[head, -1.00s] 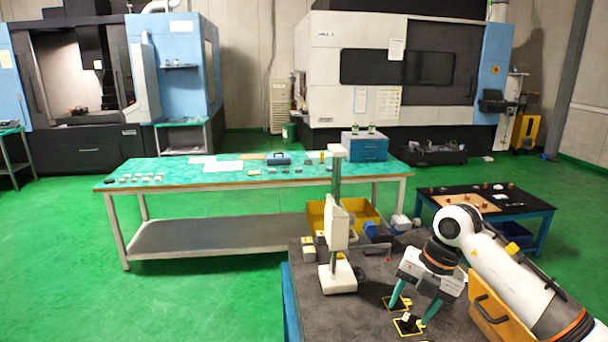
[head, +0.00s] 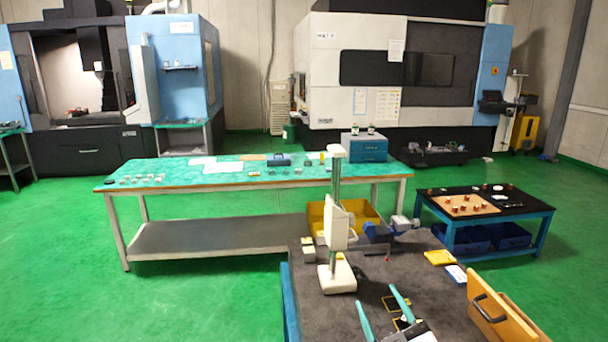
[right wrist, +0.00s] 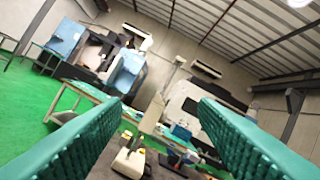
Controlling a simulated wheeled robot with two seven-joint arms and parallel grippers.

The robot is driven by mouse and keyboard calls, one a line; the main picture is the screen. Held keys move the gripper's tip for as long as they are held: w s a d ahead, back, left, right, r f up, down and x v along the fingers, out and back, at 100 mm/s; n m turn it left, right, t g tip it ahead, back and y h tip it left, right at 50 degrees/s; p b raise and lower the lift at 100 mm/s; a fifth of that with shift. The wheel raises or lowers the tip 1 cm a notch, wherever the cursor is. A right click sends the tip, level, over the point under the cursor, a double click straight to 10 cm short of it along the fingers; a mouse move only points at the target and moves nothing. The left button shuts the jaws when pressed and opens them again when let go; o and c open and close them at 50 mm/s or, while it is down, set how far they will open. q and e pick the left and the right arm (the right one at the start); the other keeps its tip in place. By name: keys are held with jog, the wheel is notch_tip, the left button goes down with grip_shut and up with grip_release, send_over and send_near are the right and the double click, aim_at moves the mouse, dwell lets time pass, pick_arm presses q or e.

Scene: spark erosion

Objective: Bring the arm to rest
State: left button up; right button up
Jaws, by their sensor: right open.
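My right gripper (head: 380,318) shows at the bottom of the head view, over the near part of the dark grey table (head: 315,312). Its two teal fingers are spread apart with nothing between them, and they point away from me. In the right wrist view the open fingers (right wrist: 160,130) frame the room, tilted, with the ceiling above. Most of my right arm is out of the head view. My left gripper is not in view.
A white height gauge (head: 338,275) stands on the grey table, with a yellow bin (head: 372,213) behind it. Yellow-framed marks lie near the gripper. A wooden box with a black handle (head: 490,308) stands at the right edge. A long green-topped bench (head: 220,178) is beyond.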

jog(key=s+d+f+m+g+h, duration=0.5)
jog(key=d+f+m+h, duration=0.1)
jog(key=f, duration=0.5)
jog(key=s+d+f+g, duration=0.1)
jog(key=s+f+g, duration=0.55)
jog(key=s, duration=0.45)
jog(key=s+f+g, duration=0.6)
jog(key=s+f, duration=0.2)
jog(key=s, duration=0.4)
notch_tip(320, 180, down, 30)
jog(key=b, duration=0.6)
jog(key=s+d+f+g+b, duration=0.1)
jog(key=s+f+b, duration=0.1)
jog(key=s+f, duration=0.6)
jog(key=s+d+f+g+b, duration=0.1)
jog(key=s+d+f+b, duration=0.1)
jog(key=s+f, duration=0.7)
notch_tip(320, 180, down, 4)
jog(key=shift+f+y, duration=0.1)
jog(key=shift+y, duration=0.2)
